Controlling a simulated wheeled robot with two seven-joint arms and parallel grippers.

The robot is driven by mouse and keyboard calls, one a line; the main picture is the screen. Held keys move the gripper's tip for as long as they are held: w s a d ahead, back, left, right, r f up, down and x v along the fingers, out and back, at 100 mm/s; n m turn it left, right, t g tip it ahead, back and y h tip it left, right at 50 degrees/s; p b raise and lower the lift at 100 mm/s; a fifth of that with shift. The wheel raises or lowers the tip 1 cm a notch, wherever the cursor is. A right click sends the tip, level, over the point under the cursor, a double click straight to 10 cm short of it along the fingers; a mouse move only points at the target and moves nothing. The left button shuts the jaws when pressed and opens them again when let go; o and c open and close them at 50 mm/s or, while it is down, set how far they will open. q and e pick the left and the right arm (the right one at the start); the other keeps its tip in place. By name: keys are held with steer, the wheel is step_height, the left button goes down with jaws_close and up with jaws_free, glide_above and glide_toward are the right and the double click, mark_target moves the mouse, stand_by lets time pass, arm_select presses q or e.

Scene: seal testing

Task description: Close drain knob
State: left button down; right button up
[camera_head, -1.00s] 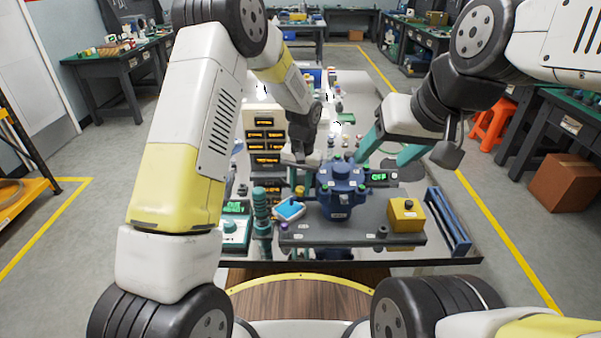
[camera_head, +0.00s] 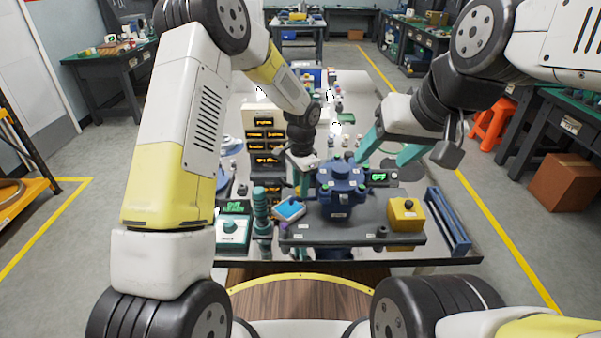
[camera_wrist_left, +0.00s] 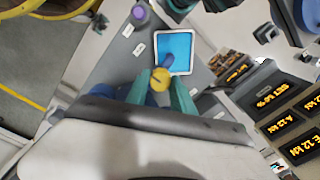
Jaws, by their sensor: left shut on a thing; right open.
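A small round yellow knob (camera_wrist_left: 160,79) with a blue part beyond it shows in the left wrist view. My left gripper (camera_wrist_left: 158,92) is shut on it, one teal finger on each side. In the head view my left gripper (camera_head: 303,183) reaches down at the left side of the blue test vessel (camera_head: 340,190), and the knob is hard to make out there. My right gripper (camera_head: 393,145) is open and empty, above and right of the vessel, with its teal fingers apart.
The vessel stands on a grey plate (camera_head: 350,240). A light-blue tray (camera_head: 289,209) lies on its left, also in the left wrist view (camera_wrist_left: 174,48). A yellow box (camera_head: 406,213) and blue rack (camera_head: 448,220) are right. Stacked orange-lit displays (camera_head: 265,135) stand behind left.

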arm_select(q)
steer(key=shift+w+r+m, duration=0.1)
steer(key=shift+m, duration=0.2)
steer(key=c, duration=1.4)
jaws_free()
steer(key=shift+o, duration=0.2)
step_height(320, 180, up, 8)
steer(key=shift+f, duration=0.1)
